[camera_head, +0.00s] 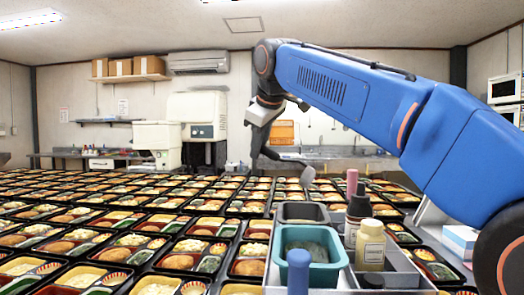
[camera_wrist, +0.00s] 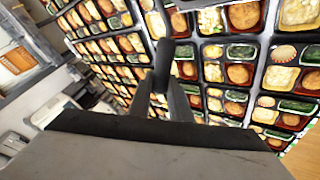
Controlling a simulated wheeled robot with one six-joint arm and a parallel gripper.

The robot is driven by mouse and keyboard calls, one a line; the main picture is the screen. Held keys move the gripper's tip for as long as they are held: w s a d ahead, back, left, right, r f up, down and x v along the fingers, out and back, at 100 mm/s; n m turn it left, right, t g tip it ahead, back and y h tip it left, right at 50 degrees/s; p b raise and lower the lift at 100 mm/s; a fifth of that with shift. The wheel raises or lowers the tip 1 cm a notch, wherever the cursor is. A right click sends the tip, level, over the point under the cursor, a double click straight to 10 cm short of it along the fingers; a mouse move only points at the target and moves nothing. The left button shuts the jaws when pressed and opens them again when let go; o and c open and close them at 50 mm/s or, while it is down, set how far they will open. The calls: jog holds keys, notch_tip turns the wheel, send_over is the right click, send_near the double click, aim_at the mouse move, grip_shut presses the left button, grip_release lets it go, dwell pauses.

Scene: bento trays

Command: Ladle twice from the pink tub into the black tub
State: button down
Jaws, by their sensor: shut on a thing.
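My gripper (camera_head: 265,148) is raised above the bento trays and shut on a dark ladle, whose grey cup (camera_head: 307,175) hangs to the right of the fingers. In the wrist view my gripper (camera_wrist: 164,98) closes around the dark ladle handle (camera_wrist: 163,62). Whether the cup holds anything cannot be told. A teal tub (camera_head: 284,238) with greyish-green contents stands in the rack at the front. A dark grey-black tub (camera_head: 303,222) stands right behind it; its inside is barely visible. No pink tub shows. The ladle cup is above and behind both tubs, apart from them.
Rows of filled bento trays (camera_head: 115,240) cover the table. A cream bottle (camera_head: 370,247), a black bottle (camera_head: 358,212) and a pink-topped item (camera_head: 352,180) stand right of the tubs. A blue rounded item (camera_head: 298,270) stands in front. Space above the trays is free.

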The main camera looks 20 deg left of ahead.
notch_tip(320, 180, up, 4)
jog(key=m+y, duration=0.1)
jog(key=y, duration=0.2)
jog(key=m+t+y, duration=0.1)
jog(key=y, duration=0.1)
jog(key=shift+f+y, duration=0.15)
jog(key=shift+y, duration=0.25)
jog(key=shift+s+r+m+t+y, duration=0.1)
jog(key=shift+r+m+t+y, duration=0.4)
jog(key=shift+r+y, duration=0.5)
jog(key=shift+r+m+t+y, duration=0.3)
jog(key=shift+r+m+y, duration=0.3)
jog(key=shift+y, duration=0.7)
jog(key=shift+r, duration=0.1)
